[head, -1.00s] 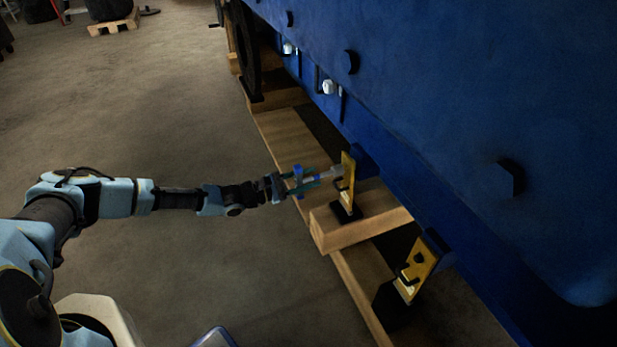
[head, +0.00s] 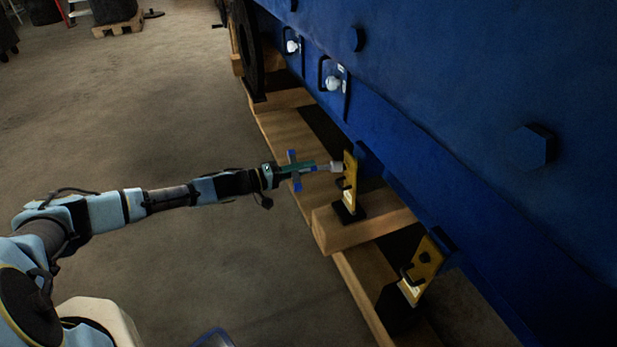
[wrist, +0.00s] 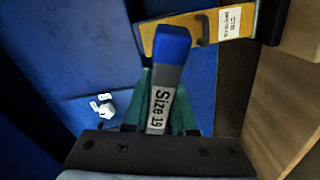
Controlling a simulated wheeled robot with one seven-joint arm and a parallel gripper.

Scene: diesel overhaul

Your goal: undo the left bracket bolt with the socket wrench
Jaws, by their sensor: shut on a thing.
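My gripper (head: 293,171) is shut on the socket wrench (head: 322,166), which has blue handle ends and a grey socket end. In the wrist view the wrench (wrist: 170,70) points away from me and carries a "Size 19" label. Its socket end reaches the upper part of the left yellow bracket (head: 350,172) in the head view. The bracket bolt is hidden behind the socket end, and I cannot tell how it is seated. In the wrist view the yellow bracket (wrist: 182,36) crosses the top, with a dark handle and a white label.
A second yellow bracket (head: 427,262) stands nearer, to the right. Wooden beams (head: 330,234) run under the blue engine body (head: 450,110). White fittings (head: 333,83) sit on the blue side.

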